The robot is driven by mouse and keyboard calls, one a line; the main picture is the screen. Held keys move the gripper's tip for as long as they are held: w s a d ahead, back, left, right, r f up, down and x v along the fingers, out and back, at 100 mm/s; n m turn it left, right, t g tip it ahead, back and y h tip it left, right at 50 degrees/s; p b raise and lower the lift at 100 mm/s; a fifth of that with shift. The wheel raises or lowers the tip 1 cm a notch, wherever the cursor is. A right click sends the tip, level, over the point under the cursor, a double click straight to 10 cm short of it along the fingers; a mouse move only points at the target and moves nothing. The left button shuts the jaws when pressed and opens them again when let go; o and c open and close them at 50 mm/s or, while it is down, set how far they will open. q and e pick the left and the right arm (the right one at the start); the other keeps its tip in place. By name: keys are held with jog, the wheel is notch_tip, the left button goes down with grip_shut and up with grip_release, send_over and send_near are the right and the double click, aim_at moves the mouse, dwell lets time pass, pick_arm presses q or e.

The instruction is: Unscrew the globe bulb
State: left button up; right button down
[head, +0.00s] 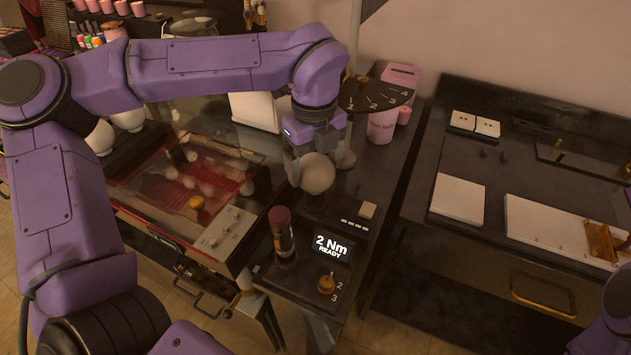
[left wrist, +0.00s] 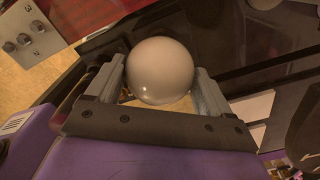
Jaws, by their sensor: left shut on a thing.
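The white globe bulb (head: 318,174) is near the middle of the head view, above a dark tester with a lit display (head: 331,247) reading "2 Nm READY". My left gripper (head: 313,160) comes down over the bulb from above, with its fingers on either side. In the left wrist view, the bulb (left wrist: 160,71) sits between the two grey fingers of my left gripper (left wrist: 163,90), which is shut on it. The bulb's base and socket are hidden below the globe. Of my right arm only a purple part shows at the lower right edge; its gripper is not visible.
A dark cylinder with a reddish top (head: 281,232) stands left of the display, and a brass knob (head: 326,284) is in front. A glass-topped case (head: 190,180) is to the left. A dark gauge dial (head: 375,94) and pink canister (head: 383,125) stand behind. A dark bench with white blocks (head: 458,198) is right.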

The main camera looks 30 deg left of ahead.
pick_arm(q)
jog(key=shift+r, duration=0.1)
dwell(0.3)
jog(key=shift+n+b, duration=0.55)
jog(key=shift+n, duration=0.05)
jog(key=shift+n+b, duration=1.65)
jog(key=shift+n, duration=0.05)
jog(key=shift+n+b, duration=0.3)
jog(key=shift+n, duration=0.1)
jog(key=o, duration=0.8)
jog(key=shift+c, duration=0.2)
